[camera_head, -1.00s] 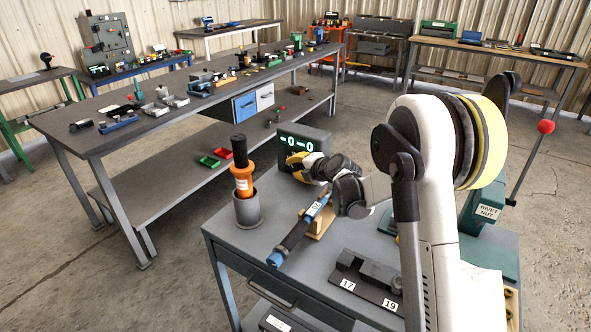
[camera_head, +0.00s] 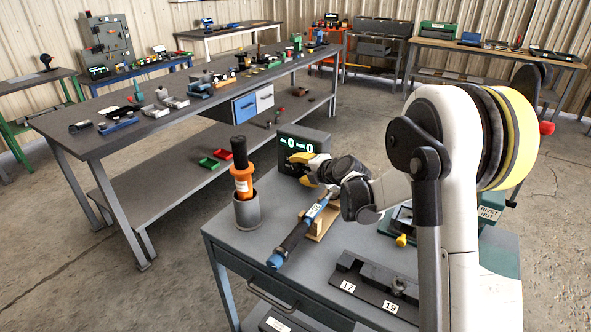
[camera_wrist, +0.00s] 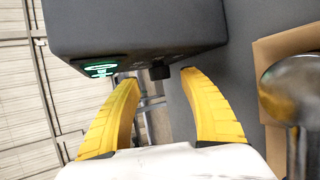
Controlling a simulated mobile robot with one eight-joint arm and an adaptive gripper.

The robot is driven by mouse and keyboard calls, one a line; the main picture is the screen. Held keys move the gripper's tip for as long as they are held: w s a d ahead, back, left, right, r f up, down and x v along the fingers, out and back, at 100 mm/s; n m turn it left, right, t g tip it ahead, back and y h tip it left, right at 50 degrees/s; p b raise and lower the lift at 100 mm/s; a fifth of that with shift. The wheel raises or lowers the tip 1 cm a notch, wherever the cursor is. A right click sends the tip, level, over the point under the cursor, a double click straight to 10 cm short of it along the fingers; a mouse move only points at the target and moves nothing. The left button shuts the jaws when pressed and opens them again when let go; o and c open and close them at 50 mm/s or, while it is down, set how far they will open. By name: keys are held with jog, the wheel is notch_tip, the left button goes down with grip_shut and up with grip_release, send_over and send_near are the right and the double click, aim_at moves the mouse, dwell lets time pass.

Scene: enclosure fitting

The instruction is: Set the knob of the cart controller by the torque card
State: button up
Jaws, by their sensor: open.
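The cart controller (camera_head: 305,142) is a dark grey box with a lit green display, standing at the back of the cart. In the wrist view its box (camera_wrist: 140,27) fills the top, with the display (camera_wrist: 100,68) seen at a steep angle. A small black knob (camera_wrist: 160,72) shows on its face. My gripper (camera_wrist: 158,79) is open, its yellow fingers either side of the knob in the picture with gaps on both sides. I cannot tell whether the tips reach around it. In the head view my gripper (camera_head: 311,168) is close in front of the controller. I cannot make out a torque card.
On the cart (camera_head: 232,230), an orange-handled tool (camera_head: 242,182) stands in a grey cup (camera_head: 247,211). A blue-ended torque wrench (camera_head: 296,236) rests on a wooden stand (camera_head: 322,222) near my wrist. A dark block with labels 17 and 19 (camera_head: 372,283) lies in front.

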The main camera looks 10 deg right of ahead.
jog(key=v, duration=0.8)
jog(key=shift+s, duration=0.3)
jog(key=shift+r, duration=0.2)
jog(key=n+g+h+p, duration=0.3)
jog(key=g+h+p, duration=0.55)
jog(key=p, duration=0.35)
send_near(293, 167)
jog(key=shift+g, duration=0.35)
jog(key=b+x, duration=0.1)
jog(key=x, duration=0.2)
jog(key=b+x, duration=0.1)
jog(key=x, duration=0.3)
jog(key=b+x, duration=0.1)
jog(key=x, duration=0.2)
jog(key=shift+w+d+f, duration=0.1)
jog(key=shift+w+f, duration=0.1)
jog(key=shift+w, duration=0.2)
